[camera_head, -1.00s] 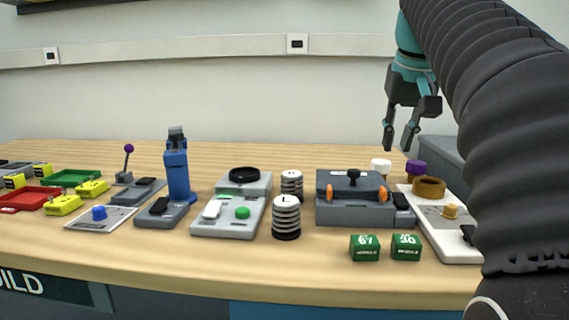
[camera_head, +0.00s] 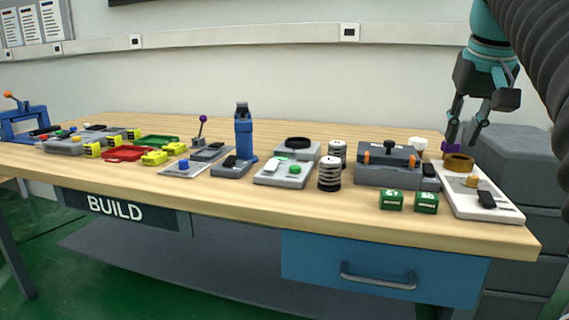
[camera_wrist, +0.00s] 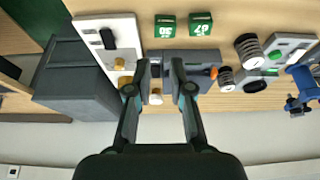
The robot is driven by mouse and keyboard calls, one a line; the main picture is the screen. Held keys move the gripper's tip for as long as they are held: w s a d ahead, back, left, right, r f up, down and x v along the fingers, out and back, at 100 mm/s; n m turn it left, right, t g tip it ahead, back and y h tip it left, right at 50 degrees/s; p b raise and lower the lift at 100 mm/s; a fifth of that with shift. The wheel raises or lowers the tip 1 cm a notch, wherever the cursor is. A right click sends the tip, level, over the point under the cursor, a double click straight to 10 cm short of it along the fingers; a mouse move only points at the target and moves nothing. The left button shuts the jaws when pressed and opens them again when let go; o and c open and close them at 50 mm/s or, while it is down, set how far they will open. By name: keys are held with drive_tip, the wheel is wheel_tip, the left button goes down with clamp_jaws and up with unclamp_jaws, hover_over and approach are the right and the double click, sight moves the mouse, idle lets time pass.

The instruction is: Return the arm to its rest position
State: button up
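My gripper (camera_head: 468,128) hangs fingers-down at the upper right of the head view, above the right end of the workbench (camera_head: 330,215). Its two fingers are apart with nothing between them. In the wrist view my gripper (camera_wrist: 161,75) also shows open and empty, with the grey box with orange clips (camera_wrist: 190,62) and a white-capped item (camera_wrist: 155,97) behind its fingertips. The arm's dark ribbed sleeve fills the head view's upper right corner.
Green boxes (camera_head: 391,201), striped cylinders (camera_head: 329,173) and a blue device (camera_head: 245,135) stand along the bench. Dark grey cabinets (camera_head: 515,170) stand at right. Space above the bench is clear.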

drive_tip(key=s+a+f+n, duration=0.1)
drive_tip(key=s+a+f, duration=0.3)
drive_tip(key=f, duration=0.6)
drive_tip(key=s+a+f+n, duration=0.1)
drive_tip(key=s+a+f, duration=0.4)
drive_tip(key=f, duration=0.6)
drive_tip(key=s+a+f+n+t+y, duration=0.1)
drive_tip(key=s+a+f, duration=0.3)
drive_tip(key=s+f, duration=0.3)
wheel_tip(320, 180, down, 4)
drive_tip(key=shift+a, duration=0.2)
